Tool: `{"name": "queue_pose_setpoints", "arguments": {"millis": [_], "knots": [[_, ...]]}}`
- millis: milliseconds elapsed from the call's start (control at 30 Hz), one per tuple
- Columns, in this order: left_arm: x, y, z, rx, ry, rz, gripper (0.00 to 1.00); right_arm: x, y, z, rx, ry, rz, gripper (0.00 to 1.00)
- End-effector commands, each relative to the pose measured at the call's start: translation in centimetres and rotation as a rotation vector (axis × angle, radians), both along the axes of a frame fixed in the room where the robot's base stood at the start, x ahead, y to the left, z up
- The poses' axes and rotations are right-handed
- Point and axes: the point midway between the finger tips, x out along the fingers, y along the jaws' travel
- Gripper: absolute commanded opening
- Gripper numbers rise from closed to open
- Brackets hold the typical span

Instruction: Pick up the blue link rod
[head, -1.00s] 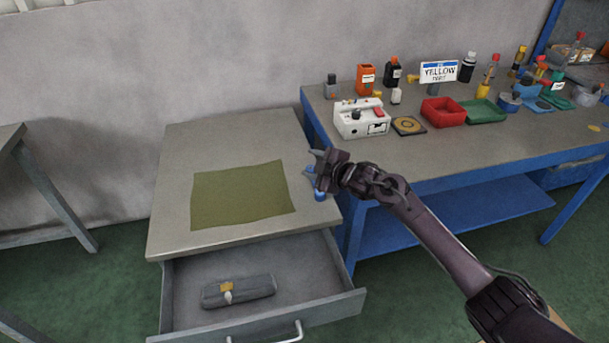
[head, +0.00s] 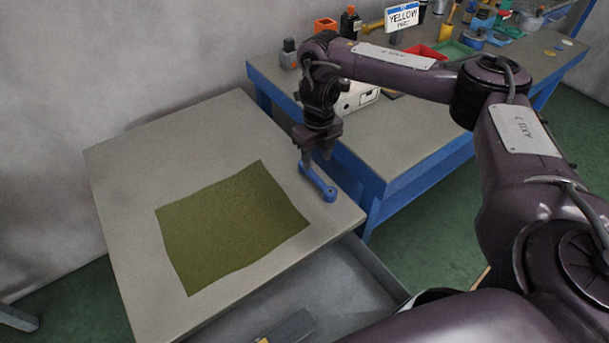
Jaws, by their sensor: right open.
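The blue link rod (head: 318,182) lies on the grey cabinet top, to the right of the olive cloth and near the right edge. It has a rounded boss at each end. My right gripper (head: 314,160) points down over the rod's far end, with its fingers at or just above it. The gripper is open; its fingers partly hide the far end, and I cannot tell whether they touch it. My left gripper is not in view.
The olive cloth (head: 230,230) lies flat on the cabinet top (head: 130,170). The drawer (head: 345,285) below is open and holds a dark roll (head: 290,328). The blue-framed workbench (head: 430,135) on the right carries a red tray (head: 425,54) and several bottles.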

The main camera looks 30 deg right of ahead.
Motion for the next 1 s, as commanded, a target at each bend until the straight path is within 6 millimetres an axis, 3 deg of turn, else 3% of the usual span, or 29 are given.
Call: {"name": "queue_pose_setpoints", "arguments": {"millis": [167, 433, 600, 767, 1000], "knots": [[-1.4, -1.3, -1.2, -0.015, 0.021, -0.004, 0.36, -0.1, 0.0, -2.5, 0.003, 0.003, -0.003, 0.45], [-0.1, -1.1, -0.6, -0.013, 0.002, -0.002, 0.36, 0.0, -0.1, -5.9, 0.002, 0.002, -0.002, 0.45], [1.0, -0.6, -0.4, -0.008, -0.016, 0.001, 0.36, 0.1, -0.2, -6.8, 0.002, -0.001, -0.002, 0.45], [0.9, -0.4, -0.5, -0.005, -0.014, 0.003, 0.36, 0.1, -0.2, -6.8, 0.002, -0.001, -0.003, 0.45], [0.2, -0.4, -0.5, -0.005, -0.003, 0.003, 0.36, 0.1, -0.2, -6.8, 0.002, -0.001, -0.003, 0.14]]}}
